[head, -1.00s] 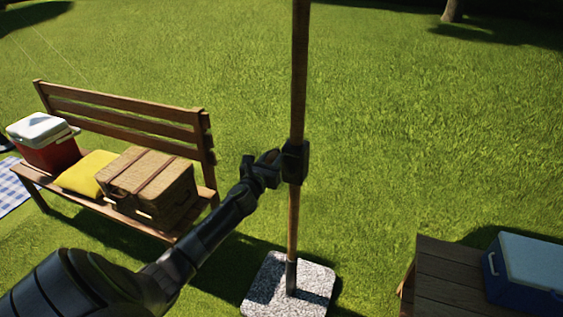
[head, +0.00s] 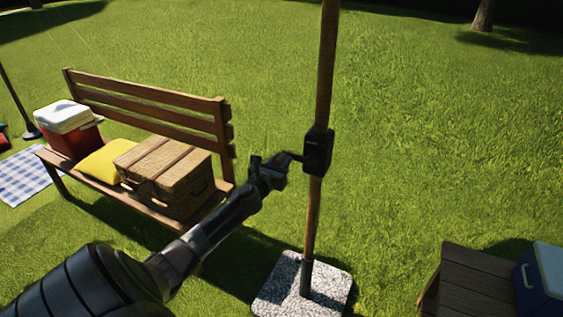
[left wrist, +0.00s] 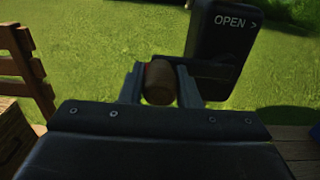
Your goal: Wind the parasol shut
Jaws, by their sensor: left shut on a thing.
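The parasol's wooden pole (head: 326,60) stands upright in a speckled stone base (head: 275,296). A black crank housing (head: 318,152) sits on the pole; in the left wrist view the housing (left wrist: 222,45) reads "OPEN >". My left gripper (head: 284,166) is beside the housing on its left. In the left wrist view my left gripper (left wrist: 160,85) is shut on the brown crank knob (left wrist: 159,84), which lies between its fingers. A thin dark crank arm (head: 296,156) links the knob to the housing. The canopy is out of view. My right gripper is not in view.
A wooden bench (head: 222,135) at left holds a red and white cooler (head: 68,128), a yellow cushion (head: 105,162) and a wicker basket (head: 165,176). A wooden table (head: 470,280) with a blue cooler (head: 541,280) is at lower right. Open grass lies behind the pole.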

